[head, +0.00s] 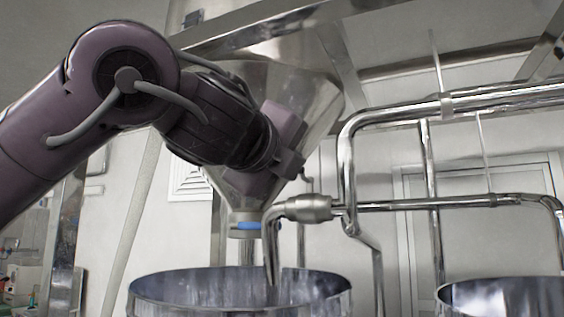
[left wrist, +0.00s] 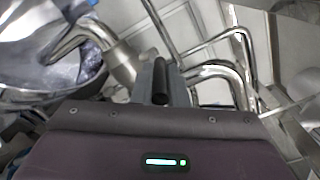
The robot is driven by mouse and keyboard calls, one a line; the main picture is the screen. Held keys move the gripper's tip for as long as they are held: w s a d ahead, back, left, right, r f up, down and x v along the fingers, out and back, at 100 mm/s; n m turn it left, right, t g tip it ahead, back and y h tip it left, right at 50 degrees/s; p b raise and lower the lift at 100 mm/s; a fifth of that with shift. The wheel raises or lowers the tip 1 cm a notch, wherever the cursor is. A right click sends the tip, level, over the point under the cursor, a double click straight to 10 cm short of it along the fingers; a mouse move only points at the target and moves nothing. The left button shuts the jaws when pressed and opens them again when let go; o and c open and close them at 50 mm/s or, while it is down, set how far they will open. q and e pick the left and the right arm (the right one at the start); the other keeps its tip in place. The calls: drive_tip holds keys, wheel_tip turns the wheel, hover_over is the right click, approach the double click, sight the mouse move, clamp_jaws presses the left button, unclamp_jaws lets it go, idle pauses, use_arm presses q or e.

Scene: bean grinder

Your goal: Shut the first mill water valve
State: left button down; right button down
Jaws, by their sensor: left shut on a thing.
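The first mill water valve (head: 308,207) is a thick silver body on the pipe, with a spout bending down into the left metal drum (head: 158,299). In the left wrist view the valve body (left wrist: 121,63) is just left of the fingers. My left gripper (head: 294,168) comes in from the left, just above the valve. In the left wrist view my left gripper (left wrist: 160,88) is shut on a dark, bar-like piece, apparently the valve handle (left wrist: 160,76). Most of the handle is hidden by the gripper. My right gripper is in neither view.
A large steel funnel (head: 325,70) with a blue-banded outlet (head: 246,226) hangs behind my left arm. Steel pipes (head: 420,204) run to the right of the valve. A second drum (head: 500,295) stands at lower right.

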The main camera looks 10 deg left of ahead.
use_arm(q)
drive_tip(key=c, duration=1.8)
unclamp_jaws()
drive_tip(key=o, duration=0.4)
drive_tip(key=shift+d, duration=0.1)
drive_tip(key=shift+c, duration=0.2)
drive_tip(key=shift+w, duration=0.1)
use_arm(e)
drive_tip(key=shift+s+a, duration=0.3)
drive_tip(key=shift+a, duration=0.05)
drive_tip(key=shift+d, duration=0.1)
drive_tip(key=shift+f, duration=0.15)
